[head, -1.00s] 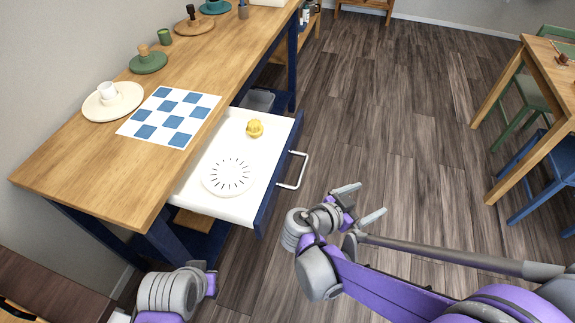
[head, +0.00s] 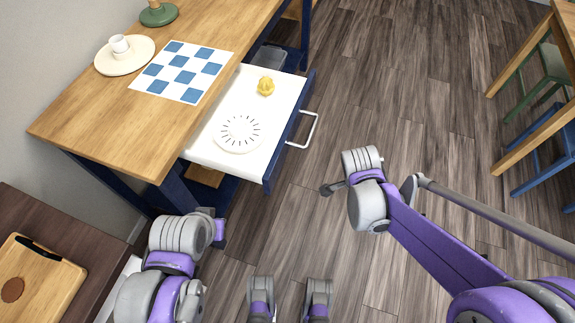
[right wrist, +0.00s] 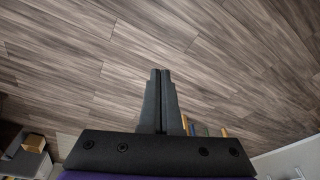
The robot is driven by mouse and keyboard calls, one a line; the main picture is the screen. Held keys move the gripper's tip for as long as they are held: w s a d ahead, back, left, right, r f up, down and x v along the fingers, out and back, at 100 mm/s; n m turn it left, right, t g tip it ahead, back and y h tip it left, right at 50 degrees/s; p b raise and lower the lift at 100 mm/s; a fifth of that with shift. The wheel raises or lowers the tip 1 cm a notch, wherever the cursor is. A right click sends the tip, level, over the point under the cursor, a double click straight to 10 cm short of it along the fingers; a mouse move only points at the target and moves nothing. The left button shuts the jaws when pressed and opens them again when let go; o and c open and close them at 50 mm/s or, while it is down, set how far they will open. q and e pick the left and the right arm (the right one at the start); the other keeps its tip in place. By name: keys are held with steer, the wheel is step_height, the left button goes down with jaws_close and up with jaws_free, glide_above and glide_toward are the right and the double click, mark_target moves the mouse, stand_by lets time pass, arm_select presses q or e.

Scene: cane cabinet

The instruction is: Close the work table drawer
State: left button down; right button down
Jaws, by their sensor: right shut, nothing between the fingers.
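The work table (head: 110,120) has a wooden top and dark blue legs. Its drawer (head: 225,108) is pulled out on the right side, with a white inside, a blue front and a pale bar handle (head: 304,131). A small yellow item (head: 265,86) and a round white dish with dark marks (head: 239,131) lie in the drawer. My right gripper (head: 331,188) is to the right of the drawer front and below the handle, apart from both. The right wrist view shows its fingers (right wrist: 161,74) shut and empty. My left gripper (head: 219,232) is low, near the table's front leg; its fingers are unclear.
On the table are a checkered mat (head: 184,71), a plate with a white cup (head: 125,54) and a green lidded dish (head: 158,13). A dark brown surface with a wooden board (head: 40,280) is at lower left. A wooden table (head: 540,118) stands right. Floor right of the drawer is clear.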

steer(key=w+a+r+m+t+y+p, duration=0.25)
steer(key=a+r+m+y, duration=0.25)
steer(key=a+r+y, duration=0.5)
steer(key=shift+g+y, duration=0.35)
steer(key=shift+y, duration=0.15)
steer(key=shift+w+a+f+b, duration=0.5)
steer(key=shift+a+f, duration=0.4)
steer(key=shift+a, duration=0.75)
steer(key=shift+w+a+f+b, duration=0.25)
steer(key=shift+w+a+f, duration=0.55)
steer(key=shift+a, duration=0.8)
steer(key=shift+w+a+f+b, duration=0.45)
steer(key=shift+a+f, duration=0.6)
steer(key=shift+a, duration=0.6)
steer(key=shift+a, duration=0.1)
steer(key=b, duration=0.1)
glide_toward(198, 150)
steer(key=a+f, duration=0.1)
steer(key=a, duration=0.1)
steer(key=w+a, duration=0.1)
steer(key=a+f, duration=0.1)
steer(key=a, duration=0.1)
steer(key=shift+w+a+f, duration=0.25)
steer(key=shift+a+f, duration=0.1)
steer(key=shift+a, duration=0.05)
steer(key=shift+w+a, duration=0.15)
steer(key=shift+a, duration=0.3)
steer(key=shift+r, duration=0.1)
